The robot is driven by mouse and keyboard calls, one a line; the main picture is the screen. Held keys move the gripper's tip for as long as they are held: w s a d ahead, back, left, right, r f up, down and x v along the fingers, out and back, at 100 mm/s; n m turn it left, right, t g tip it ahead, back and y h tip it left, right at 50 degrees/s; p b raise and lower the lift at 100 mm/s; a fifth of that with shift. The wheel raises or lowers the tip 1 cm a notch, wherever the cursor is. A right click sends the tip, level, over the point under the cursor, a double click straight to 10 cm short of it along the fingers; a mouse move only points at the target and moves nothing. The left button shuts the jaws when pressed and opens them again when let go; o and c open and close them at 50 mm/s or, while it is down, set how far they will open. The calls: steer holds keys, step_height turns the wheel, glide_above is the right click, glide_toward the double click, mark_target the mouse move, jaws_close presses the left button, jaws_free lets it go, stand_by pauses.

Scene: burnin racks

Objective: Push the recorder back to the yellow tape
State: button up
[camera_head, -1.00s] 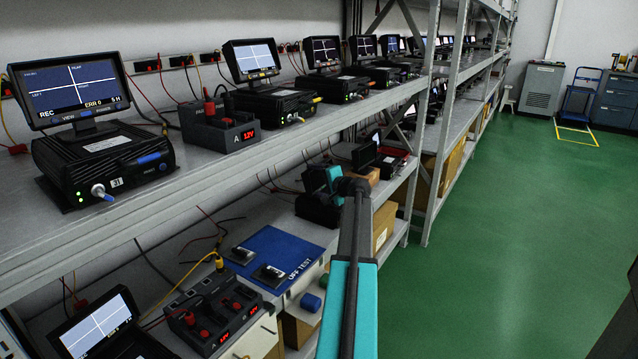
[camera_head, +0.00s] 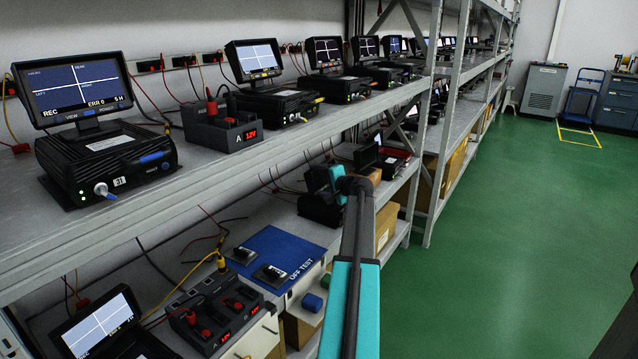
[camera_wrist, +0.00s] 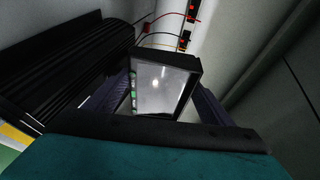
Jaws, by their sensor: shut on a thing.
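In the wrist view a black finned recorder body (camera_wrist: 60,65) fills the upper left. A small black-framed screen (camera_wrist: 160,88) stands between the two dark fingers of my gripper (camera_wrist: 163,98), which are shut on it. A yellow strip (camera_wrist: 16,134) shows at the left edge below the recorder body; I cannot tell whether it is the tape. In the head view my teal and dark arm reaches to the lower shelf, beside a black recorder with a raised screen (camera_head: 367,153). The arm hides my fingertips there.
The upper shelf (camera_head: 150,200) carries several recorders with screens and a black 12V supply (camera_head: 222,132). The lower shelf holds a blue mat (camera_head: 278,250) and a red-knobbed supply (camera_head: 222,310). A shelf post (camera_head: 446,125) stands right of my arm.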

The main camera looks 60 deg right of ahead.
steer(key=shift+s+d+r+b, duration=0.1)
steer(key=shift+s+d+b, duration=0.15)
steer(key=shift+d, duration=1.4)
steer(key=shift+s+d+b, duration=0.1)
steer(key=shift+s+d, duration=0.15)
steer(key=shift+d, duration=1.35)
steer(key=o, duration=2.1)
steer(key=shift+o, duration=0.2)
steer(key=shift+w+a, duration=0.1)
steer(key=shift+a, duration=0.05)
steer(key=shift+a+f, duration=0.1)
steer(key=shift+f, duration=0.1)
steer(key=shift+s+a, duration=0.15)
steer(key=shift+s, duration=0.05)
steer(key=p+v, duration=0.1)
steer(key=v, duration=1.2)
steer(key=shift+s+r, duration=0.2)
steer(key=shift+r, duration=0.1)
